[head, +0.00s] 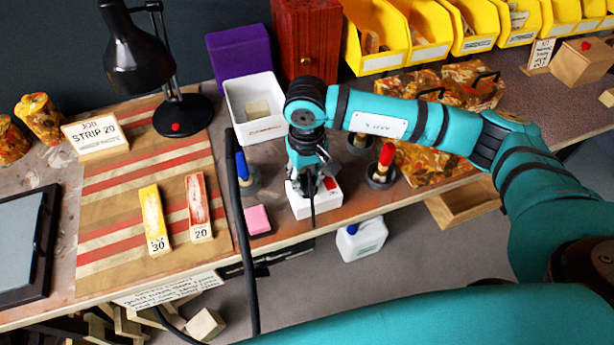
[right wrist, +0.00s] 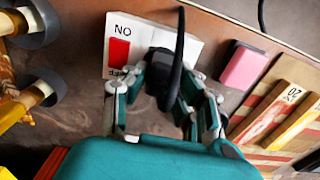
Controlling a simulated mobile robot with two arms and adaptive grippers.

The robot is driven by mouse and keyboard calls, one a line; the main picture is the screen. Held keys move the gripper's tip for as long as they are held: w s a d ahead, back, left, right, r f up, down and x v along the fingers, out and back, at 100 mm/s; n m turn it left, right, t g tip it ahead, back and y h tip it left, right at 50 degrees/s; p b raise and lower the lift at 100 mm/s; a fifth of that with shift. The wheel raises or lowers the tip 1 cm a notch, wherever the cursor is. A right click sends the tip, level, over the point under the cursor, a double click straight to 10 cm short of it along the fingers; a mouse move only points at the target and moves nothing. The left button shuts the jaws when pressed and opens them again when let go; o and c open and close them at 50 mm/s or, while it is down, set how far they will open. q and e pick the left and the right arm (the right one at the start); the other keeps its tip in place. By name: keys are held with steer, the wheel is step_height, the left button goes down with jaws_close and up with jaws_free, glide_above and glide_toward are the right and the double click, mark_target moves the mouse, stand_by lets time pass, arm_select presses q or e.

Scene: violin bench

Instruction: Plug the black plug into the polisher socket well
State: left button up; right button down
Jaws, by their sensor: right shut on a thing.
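The polisher socket is a white box with a red switch marked ON and OFF (head: 314,205), at the bench's front edge. It also shows at the top of the right wrist view (right wrist: 152,44). My right gripper (head: 308,172) is directly above the box, pointing down, and is shut on the black plug (right wrist: 163,82). The plug's black cable (right wrist: 180,40) runs up past the box in the right wrist view. The plug covers the well, so I cannot tell whether its tip is inside. My left gripper is not in view.
A pink block (head: 257,219) lies left of the socket box. A white bin (head: 252,108) stands behind it. Brushes in round holders, one red-topped (head: 386,160), stand to the right. A black cable (head: 241,235) hangs over the front edge at the left.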

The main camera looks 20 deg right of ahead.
mark_target(307, 178)
steer(key=shift+f, duration=0.15)
steer(key=c, duration=1)
jaws_free()
step_height(307, 178, up, 12)
stand_by(0.6)
